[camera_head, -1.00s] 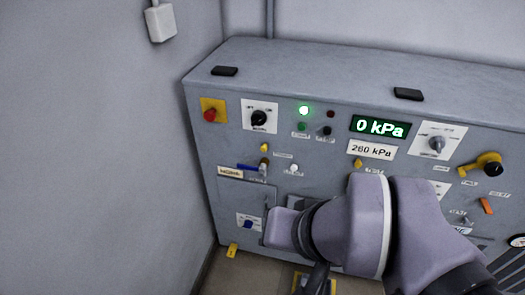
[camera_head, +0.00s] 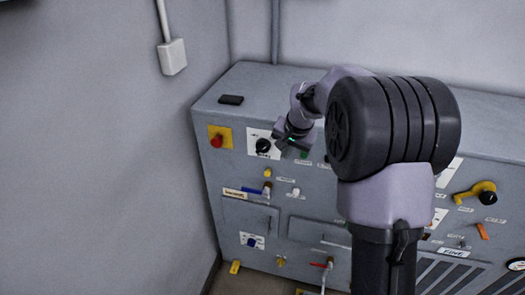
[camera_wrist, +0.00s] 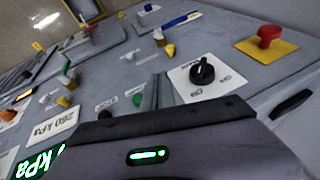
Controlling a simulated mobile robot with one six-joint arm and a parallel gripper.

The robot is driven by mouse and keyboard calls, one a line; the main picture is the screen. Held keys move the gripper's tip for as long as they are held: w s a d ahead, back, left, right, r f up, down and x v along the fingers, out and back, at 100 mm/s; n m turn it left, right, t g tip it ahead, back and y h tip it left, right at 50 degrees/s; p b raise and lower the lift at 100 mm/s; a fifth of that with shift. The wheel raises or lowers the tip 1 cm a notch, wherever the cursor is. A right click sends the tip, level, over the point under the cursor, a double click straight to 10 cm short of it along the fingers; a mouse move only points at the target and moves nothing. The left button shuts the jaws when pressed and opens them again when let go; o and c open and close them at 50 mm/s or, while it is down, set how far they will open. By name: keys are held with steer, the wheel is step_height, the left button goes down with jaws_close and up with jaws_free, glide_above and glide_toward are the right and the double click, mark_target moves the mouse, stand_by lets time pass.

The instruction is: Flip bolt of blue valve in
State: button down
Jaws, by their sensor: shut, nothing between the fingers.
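A blue lever (camera_head: 250,190) lies roughly level on the left part of the grey cabinet's front, beside a small pale label. It also shows in the wrist view (camera_wrist: 180,20), near the top edge. A small bolt-like piece (camera_head: 267,187) stands at its right end; its exact position is too small to tell. A separate blue knob (camera_head: 252,241) sits lower on a white plate. My gripper (camera_head: 285,147) is shut and empty, in front of the upper panel, above and right of the blue lever and apart from it. Its fingertips are hard to make out.
A black rotary knob (camera_head: 263,146) is just left of my gripper, and a red button (camera_head: 216,141) on yellow is further left. A yellow knob (camera_head: 267,173) is above the lever. My arm hides the panel's middle. A wall stands close at left.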

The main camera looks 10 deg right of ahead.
steer(key=shift+f, duration=0.15)
steer(key=shift+w, duration=0.1)
steer(key=b, duration=0.3)
glide_toward(272, 169)
step_height(272, 169, down, 3)
steer(key=s+d, duration=0.1)
steer(key=s, duration=0.1)
steer(key=shift+w+a+f+b, duration=0.15)
steer(key=shift+w+a+f, duration=0.25)
steer(key=shift+w+f, duration=0.2)
steer(key=shift+w+a+f+b, duration=0.15)
steer(key=shift+w+a+f, duration=0.25)
steer(key=shift+w+f, duration=0.15)
steer(key=shift+w+a+f, duration=0.15)
steer(key=shift+a+f, duration=0.1)
steer(key=shift+f, duration=0.1)
